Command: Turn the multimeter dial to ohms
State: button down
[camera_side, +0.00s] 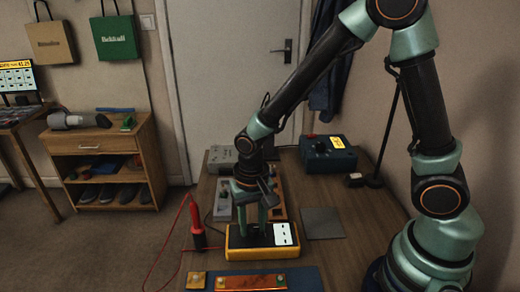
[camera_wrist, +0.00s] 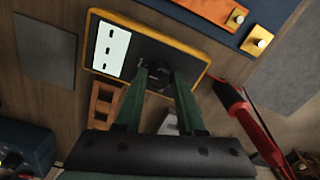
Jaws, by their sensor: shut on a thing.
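The multimeter (camera_side: 236,248) is a yellow-edged box with a dark face, lying on the table. It also shows in the wrist view (camera_wrist: 180,47). A white panel (camera_wrist: 111,49) with small black marks is at one end of its face. The dark dial (camera_wrist: 157,86) sits between the fingertips of my gripper (camera_wrist: 161,73) in the wrist view. My gripper points down over the multimeter, and its green fingers are shut on the dial in the side view (camera_side: 263,228). The dial's pointer and any ohms mark cannot be made out.
A red probe (camera_side: 197,221) with a red cable is left of the multimeter. An orange strip with brass knobs (camera_side: 250,282) lies on a blue mat in front. A blue box (camera_side: 327,154) and a grey box (camera_side: 222,158) stand behind. A grey pad (camera_side: 322,223) lies right.

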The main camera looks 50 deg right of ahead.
aim_at(253, 228)
jog(key=shift+m, duration=0.4)
jog(key=c, duration=0.5)
grip_release()
notch_tip(253, 228, up, 12)
jog(key=shift+r, duration=0.1)
dwell(0.4)
